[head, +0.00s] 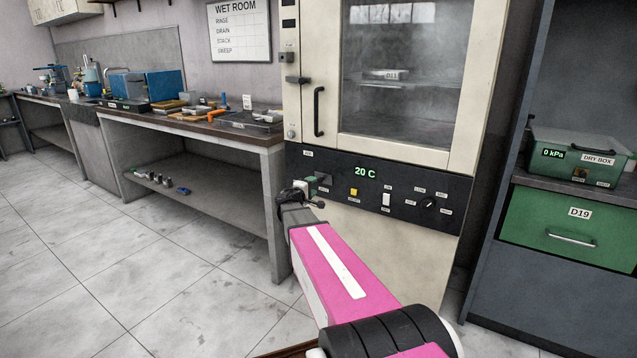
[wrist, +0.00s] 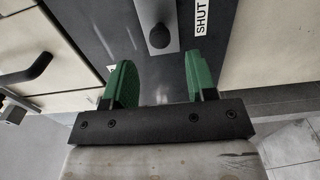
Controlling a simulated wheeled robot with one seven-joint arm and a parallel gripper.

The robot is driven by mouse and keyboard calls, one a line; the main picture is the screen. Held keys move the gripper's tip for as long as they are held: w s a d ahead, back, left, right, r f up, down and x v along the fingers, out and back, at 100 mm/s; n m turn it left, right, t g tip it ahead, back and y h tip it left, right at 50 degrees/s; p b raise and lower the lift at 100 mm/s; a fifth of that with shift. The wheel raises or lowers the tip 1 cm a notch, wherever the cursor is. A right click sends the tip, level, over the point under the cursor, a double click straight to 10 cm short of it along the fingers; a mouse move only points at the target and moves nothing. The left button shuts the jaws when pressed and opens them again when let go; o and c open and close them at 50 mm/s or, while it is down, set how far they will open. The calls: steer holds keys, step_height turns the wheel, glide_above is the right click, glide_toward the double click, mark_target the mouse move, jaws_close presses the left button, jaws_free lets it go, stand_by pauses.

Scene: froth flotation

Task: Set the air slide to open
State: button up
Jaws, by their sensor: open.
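The air slide shows in the wrist view as a dark round knob (wrist: 159,37) on a grey metal track (wrist: 172,14). A label reading SHUT (wrist: 201,16) sits to the right of the track. My gripper (wrist: 159,70) is open, with one green finger on each side below the knob. The knob lies just beyond the fingertips, in line with the gap, and nothing is between the fingers. In the head view, my gripper (head: 310,188) is at the left part of the oven's dark control panel (head: 405,181) and hides most of the slide there.
The panel belongs to a cream oven (head: 467,90) reading 20 C, with a yellow button (head: 353,192), a white switch (head: 386,199) and a rotary knob (head: 428,203). A door handle (head: 319,111) is above. A bench (head: 200,137) stands left; a green dry box (head: 577,160) stands right.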

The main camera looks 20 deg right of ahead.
mark_target(319, 181)
steer(key=x, duration=0.6)
steer(key=shift+w+d, duration=0.1)
steer(key=shift+d, duration=0.2)
